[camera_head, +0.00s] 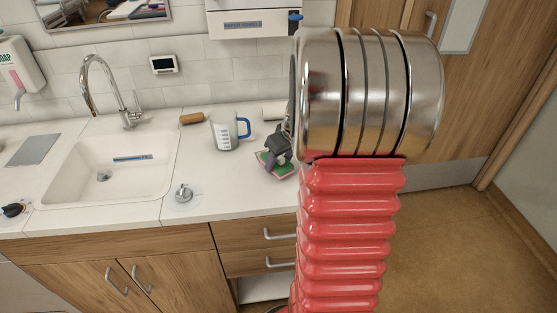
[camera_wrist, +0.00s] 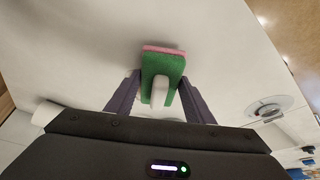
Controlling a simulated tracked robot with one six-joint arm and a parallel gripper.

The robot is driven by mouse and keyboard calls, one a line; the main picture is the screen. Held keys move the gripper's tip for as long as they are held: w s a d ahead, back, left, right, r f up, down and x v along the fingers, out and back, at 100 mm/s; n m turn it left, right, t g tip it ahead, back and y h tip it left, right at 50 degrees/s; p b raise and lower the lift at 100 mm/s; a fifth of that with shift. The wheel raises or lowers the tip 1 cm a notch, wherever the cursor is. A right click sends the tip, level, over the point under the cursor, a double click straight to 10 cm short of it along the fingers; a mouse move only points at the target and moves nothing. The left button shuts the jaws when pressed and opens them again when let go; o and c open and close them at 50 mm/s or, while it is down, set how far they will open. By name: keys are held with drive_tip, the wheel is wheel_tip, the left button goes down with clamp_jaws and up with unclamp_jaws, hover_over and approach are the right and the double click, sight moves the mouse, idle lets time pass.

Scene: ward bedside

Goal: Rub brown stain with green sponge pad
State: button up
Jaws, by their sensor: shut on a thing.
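The green sponge pad (camera_wrist: 151,70), with a pink layer along its far edge, is between the two purple fingers of my gripper (camera_wrist: 161,80) in the wrist view. A pale grip (camera_wrist: 159,92) shows on the pad's near side. My gripper is shut on the pad. In the head view the pad (camera_head: 283,171) and my gripper (camera_head: 278,150) are over the worktop, right of the measuring jug, partly hidden by my arm. I cannot tell whether the pad touches the worktop. No brown stain can be made out in either view.
A measuring jug with a blue handle (camera_head: 224,132) stands left of my gripper. A brown-ended roll (camera_head: 192,118) and a pale cylinder (camera_head: 272,110) lie behind. A knob on a clear disc (camera_head: 183,194) is near the front edge. The sink (camera_head: 150,185) is further left.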

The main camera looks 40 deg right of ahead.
drive_tip(key=shift+f, duration=0.8)
idle(0.4)
drive_tip(key=shift+w+d+r, duration=0.1)
drive_tip(key=shift+w+d, duration=0.45)
drive_tip(key=shift+w, duration=0.25)
drive_tip(key=shift+w+d, duration=0.5)
drive_tip(key=shift+w, duration=0.25)
drive_tip(key=shift+w+d, duration=0.1)
drive_tip(key=shift+w+d, duration=0.5)
drive_tip(key=shift+w, duration=0.25)
drive_tip(key=shift+w+d, duration=0.45)
drive_tip(key=shift+w, duration=0.25)
drive_tip(key=shift+w, duration=0.1)
drive_tip(key=shift+w+d, duration=0.55)
drive_tip(key=shift+w, duration=0.2)
drive_tip(key=shift+w+d, duration=0.55)
drive_tip(key=shift+w, duration=0.2)
